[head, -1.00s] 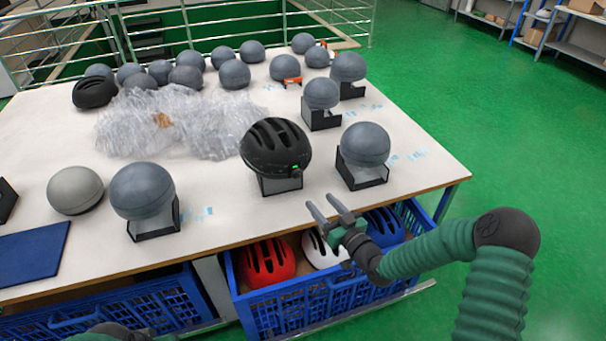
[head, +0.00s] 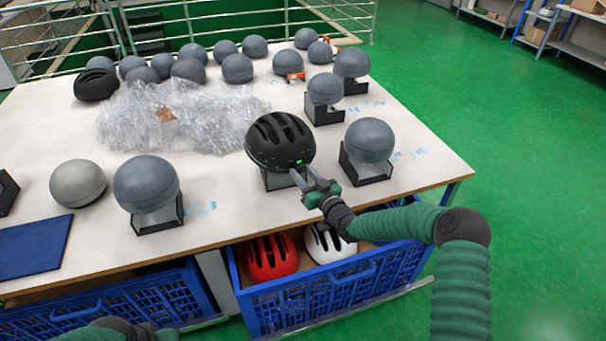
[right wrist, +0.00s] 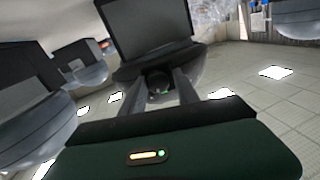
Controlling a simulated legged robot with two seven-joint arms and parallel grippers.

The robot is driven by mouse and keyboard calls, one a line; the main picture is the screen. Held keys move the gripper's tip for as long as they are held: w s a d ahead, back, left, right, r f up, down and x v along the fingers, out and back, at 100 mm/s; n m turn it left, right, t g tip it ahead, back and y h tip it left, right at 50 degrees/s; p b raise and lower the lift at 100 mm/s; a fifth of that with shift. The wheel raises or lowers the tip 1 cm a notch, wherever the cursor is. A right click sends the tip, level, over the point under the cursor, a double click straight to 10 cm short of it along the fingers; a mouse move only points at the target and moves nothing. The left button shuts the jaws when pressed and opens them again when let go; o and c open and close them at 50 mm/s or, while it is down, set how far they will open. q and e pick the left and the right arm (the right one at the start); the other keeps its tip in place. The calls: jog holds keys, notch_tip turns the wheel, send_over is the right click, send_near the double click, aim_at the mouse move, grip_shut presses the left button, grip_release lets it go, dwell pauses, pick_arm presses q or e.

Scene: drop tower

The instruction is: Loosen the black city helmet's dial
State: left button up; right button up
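The black city helmet (head: 280,142) sits on a stand near the front edge of the table. A small green mark (head: 299,162) shows low on its near side. My right gripper (head: 297,174) points at that spot, its fingertips just below the mark. In the right wrist view, the two fingers stand on either side of a dark round dial (right wrist: 158,82) with a bit of green on it. The fingers look apart, and I cannot tell whether they touch it. Part of my left arm shows at the bottom left of the head view; its gripper is out of frame.
Grey headforms on black stands flank the helmet, at right (head: 369,140) and left (head: 146,184). Clear plastic wrap (head: 180,115) lies behind. A blue crate (head: 335,298) under the front edge holds red (head: 270,258) and white (head: 331,245) helmets. A blue mat (head: 35,247) lies at left.

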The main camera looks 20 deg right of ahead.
jog(key=shift+d+f, duration=0.15)
jog(key=shift+d, duration=0.4)
grip_shut()
pick_arm(q)
jog(key=shift+d+r, duration=0.1)
jog(key=shift+d, duration=0.35)
pick_arm(e)
jog(key=shift+a, duration=0.1)
pick_arm(q)
jog(key=shift+a, duration=0.2)
pick_arm(e)
jog(key=shift+a, duration=0.15)
pick_arm(q)
jog(key=shift+f, duration=0.25)
